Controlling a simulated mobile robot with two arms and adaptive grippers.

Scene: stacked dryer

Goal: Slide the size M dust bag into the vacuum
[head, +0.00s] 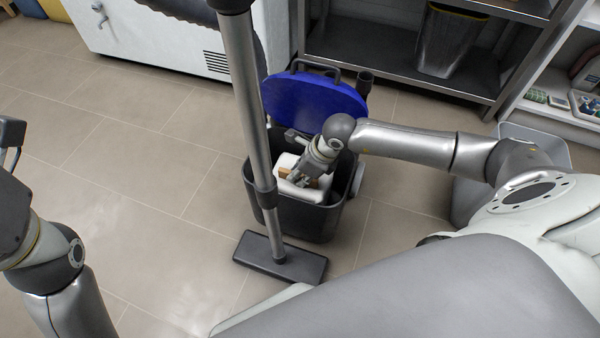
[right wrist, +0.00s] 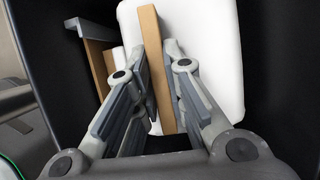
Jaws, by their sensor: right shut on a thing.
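The vacuum (head: 267,203) stands on the floor with its blue lid (head: 312,100) tipped up and its dark body open at the top. The white dust bag (head: 318,190) is inside the opening, with a tan cardboard collar. My right gripper (head: 306,178) reaches down into the opening. In the right wrist view its fingers are shut on the collar of the dust bag (right wrist: 155,65), with the white bag (right wrist: 215,50) behind. A grey holder with a tan edge (right wrist: 95,50) shows left of the collar. My left arm is at the left edge; its fingers are not clearly visible.
The vacuum's grey tube (head: 245,100) and dark floor head (head: 280,258) stand in front of the body. A metal shelf (head: 400,60) with a bin (head: 449,40) is behind, and a white machine (head: 180,40) is at the back left. Tiled floor at the left is clear.

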